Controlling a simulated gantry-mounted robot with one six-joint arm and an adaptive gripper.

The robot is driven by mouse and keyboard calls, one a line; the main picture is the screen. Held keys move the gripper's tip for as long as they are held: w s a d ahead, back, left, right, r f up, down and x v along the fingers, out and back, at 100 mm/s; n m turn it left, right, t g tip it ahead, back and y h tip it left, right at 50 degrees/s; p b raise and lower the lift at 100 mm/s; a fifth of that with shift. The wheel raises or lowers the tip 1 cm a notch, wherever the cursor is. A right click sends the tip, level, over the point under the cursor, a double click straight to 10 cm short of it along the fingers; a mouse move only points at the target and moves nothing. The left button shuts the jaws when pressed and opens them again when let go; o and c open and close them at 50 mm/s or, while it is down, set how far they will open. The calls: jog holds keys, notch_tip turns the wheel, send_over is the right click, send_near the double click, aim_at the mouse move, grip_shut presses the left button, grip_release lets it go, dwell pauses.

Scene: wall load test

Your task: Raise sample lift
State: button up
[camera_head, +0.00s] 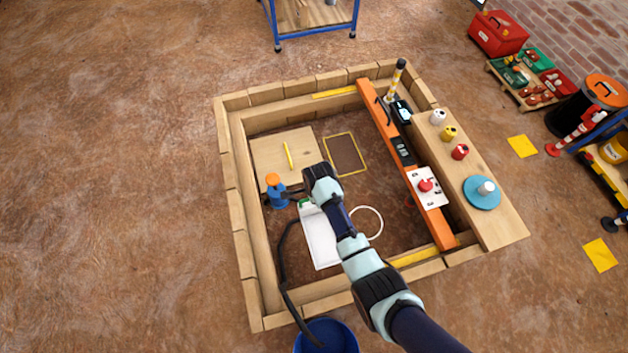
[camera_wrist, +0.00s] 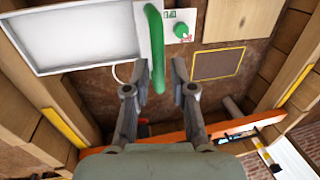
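My gripper (camera_wrist: 168,68) shows in the wrist view with its two fingers apart. A curved green handle (camera_wrist: 153,25) runs down between the fingers, close to the left fingertip; contact cannot be told. A white panel (camera_wrist: 75,38) lies left of the handle. A small plate with a green knob (camera_wrist: 181,30) is to the right. In the head view my gripper (camera_head: 312,193) is over the white panel (camera_head: 322,240), by a bit of green, and its fingertips are mostly hidden. I cannot tell which part is the sample lift.
A timber frame (camera_head: 235,185) surrounds the pit. An orange beam (camera_head: 390,135) crosses its right side. A blue bottle with orange cap (camera_head: 277,192) stands left of my gripper. A wooden board (camera_head: 270,150) and a yellow-edged dark patch (camera_head: 345,153) lie behind. A dark hose (camera_head: 283,265) runs to a blue bucket (camera_head: 340,330).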

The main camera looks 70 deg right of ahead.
jog(key=shift+o, duration=0.6)
notch_tip(320, 180, up, 12)
jog(key=s+a, duration=0.1)
jog(key=a, duration=0.1)
jog(key=shift+s, duration=0.15)
jog(key=shift+f, duration=0.1)
